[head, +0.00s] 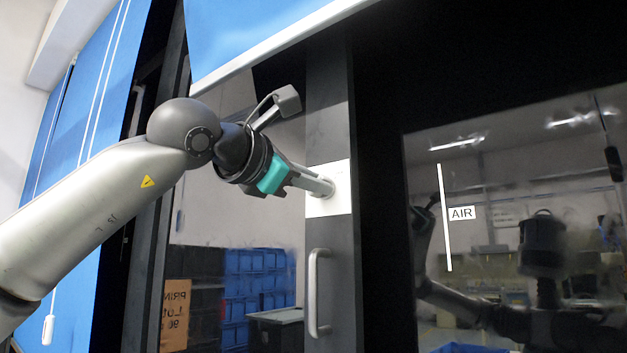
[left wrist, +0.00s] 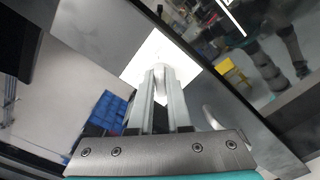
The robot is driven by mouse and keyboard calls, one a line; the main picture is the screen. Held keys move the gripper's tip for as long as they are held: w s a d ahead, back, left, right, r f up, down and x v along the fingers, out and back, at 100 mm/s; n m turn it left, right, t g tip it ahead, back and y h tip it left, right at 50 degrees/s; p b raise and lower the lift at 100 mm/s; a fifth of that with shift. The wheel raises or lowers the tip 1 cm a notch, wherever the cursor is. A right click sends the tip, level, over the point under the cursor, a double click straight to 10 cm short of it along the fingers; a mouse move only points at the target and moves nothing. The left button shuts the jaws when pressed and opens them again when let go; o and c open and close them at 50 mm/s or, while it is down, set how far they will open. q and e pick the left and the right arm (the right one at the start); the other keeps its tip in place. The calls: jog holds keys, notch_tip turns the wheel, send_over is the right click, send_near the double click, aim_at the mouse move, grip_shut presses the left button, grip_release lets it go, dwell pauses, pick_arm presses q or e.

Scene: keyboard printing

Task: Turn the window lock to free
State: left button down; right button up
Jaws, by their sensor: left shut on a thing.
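The window lock sits on a white plate (head: 330,206) on the dark grey upright of the window frame. In the head view my left gripper (head: 322,187) reaches in from the left, its fingers against the plate, and covers most of the lock. In the left wrist view its two fingers (left wrist: 160,92) are closed on the small pale lock knob (left wrist: 160,72) in front of the white plate (left wrist: 146,56). The knob's exact angle is hard to tell. My right gripper is out of view.
A vertical metal handle (head: 314,292) is on the same upright, below the plate. A blue blind (head: 235,35) hangs above and left. Blue bins (head: 262,280) show behind the left glass.

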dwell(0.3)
pick_arm(q)
jog(key=c, duration=0.9)
grip_release()
jog(key=shift+o, duration=0.2)
jog(key=b+v, duration=0.4)
jog(key=v, duration=1.1)
jog(key=shift+b, duration=0.35)
jog(key=shift+s, duration=0.15)
